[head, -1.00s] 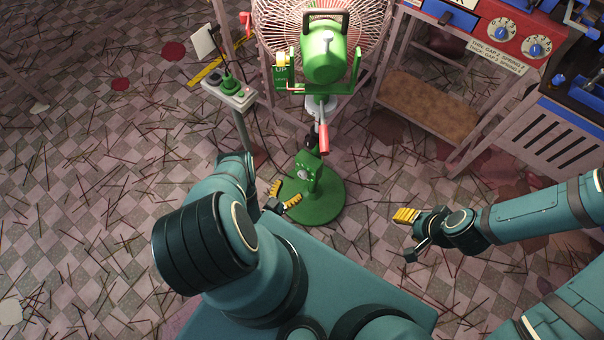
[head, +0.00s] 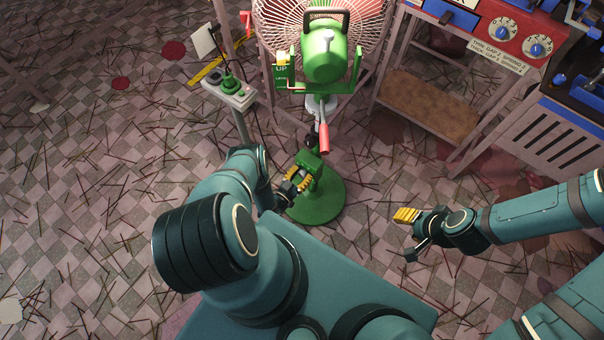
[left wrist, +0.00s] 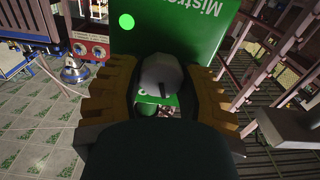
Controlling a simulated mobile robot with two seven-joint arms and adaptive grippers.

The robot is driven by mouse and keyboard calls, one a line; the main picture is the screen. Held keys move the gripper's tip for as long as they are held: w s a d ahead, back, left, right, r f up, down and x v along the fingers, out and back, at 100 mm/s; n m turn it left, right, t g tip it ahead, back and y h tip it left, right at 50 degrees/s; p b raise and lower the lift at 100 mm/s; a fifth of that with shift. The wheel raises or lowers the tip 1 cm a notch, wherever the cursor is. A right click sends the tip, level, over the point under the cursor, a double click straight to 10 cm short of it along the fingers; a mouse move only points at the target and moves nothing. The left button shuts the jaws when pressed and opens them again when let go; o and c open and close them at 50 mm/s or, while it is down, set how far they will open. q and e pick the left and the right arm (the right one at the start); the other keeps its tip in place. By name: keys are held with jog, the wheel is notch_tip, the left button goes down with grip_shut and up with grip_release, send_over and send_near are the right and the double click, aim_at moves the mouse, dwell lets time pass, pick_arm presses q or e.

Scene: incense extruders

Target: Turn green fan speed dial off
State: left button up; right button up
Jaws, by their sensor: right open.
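The green fan (head: 325,60) stands upright, with a green box (head: 309,160) low on its stand above a round green base (head: 322,203). My left gripper (head: 304,184) is at this box. In the left wrist view, a grey rounded dial (left wrist: 160,75) on the green panel (left wrist: 175,25) sits between its yellow fingers. The fingers are apart, one on each side of the dial, and I cannot tell whether they touch it. The dial's setting cannot be read. My right gripper (head: 408,234) is open and empty, away to the right of the fan.
A control post (head: 231,93) with a green button stands left of the fan. A red panel with blue dials (head: 520,38) sits on a bench at upper right, beside a grey slatted cabinet (head: 570,140). Thin sticks litter the checkered floor.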

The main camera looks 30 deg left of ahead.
aim_at(301, 172)
pick_arm(q)
jog(key=c, duration=0.3)
jog(key=shift+n, duration=0.4)
jog(key=shift+c, duration=0.2)
jog(key=n, duration=0.3)
jog(key=shift+a+n, duration=0.1)
jog(key=shift+n, duration=2)
jog(key=o, duration=1.2)
notch_tip(301, 172, up, 10)
jog(key=shift+f, duration=0.1)
